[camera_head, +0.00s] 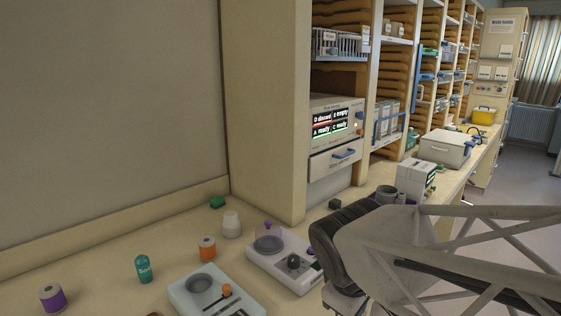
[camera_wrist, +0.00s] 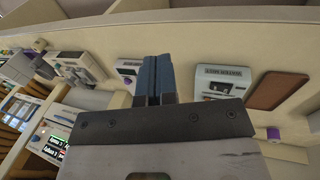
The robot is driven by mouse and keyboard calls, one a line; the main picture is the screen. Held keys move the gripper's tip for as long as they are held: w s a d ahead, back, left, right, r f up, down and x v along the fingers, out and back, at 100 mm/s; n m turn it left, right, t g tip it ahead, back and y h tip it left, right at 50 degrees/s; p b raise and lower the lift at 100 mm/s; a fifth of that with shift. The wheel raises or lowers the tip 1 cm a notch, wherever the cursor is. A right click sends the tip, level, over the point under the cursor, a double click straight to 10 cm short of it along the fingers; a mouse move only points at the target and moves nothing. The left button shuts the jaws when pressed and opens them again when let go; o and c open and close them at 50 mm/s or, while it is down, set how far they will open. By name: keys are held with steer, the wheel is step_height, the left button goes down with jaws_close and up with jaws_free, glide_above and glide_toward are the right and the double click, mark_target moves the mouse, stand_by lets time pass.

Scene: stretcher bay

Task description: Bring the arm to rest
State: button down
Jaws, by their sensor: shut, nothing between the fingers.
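My gripper (camera_wrist: 153,80) shows in the wrist view, its two blue fingers side by side and shut with nothing between them. It is over the bench, with a white device to its left and a labelled grey-white device (camera_wrist: 220,82) to its right. In the head view my pale lattice arm (camera_head: 400,245) reaches in from the right, over the bench's front side. The fingertips cannot be made out in that view.
On the bench (camera_head: 100,262) are a white device with a clear dome (camera_head: 290,268), a mixer-like device (camera_head: 190,295), an orange-banded jar (camera_head: 207,249), a teal bottle (camera_head: 143,269) and a purple spool (camera_head: 52,298). Shelving with a screen unit (camera_head: 336,125) stands behind. The left wall side is clear.

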steer(key=s+d+m+y, duration=0.2)
steer(key=s+d+m, duration=0.4)
steer(key=m, duration=0.3)
steer(key=shift+r, duration=0.35)
steer(key=c, duration=1.8)
jaws_free()
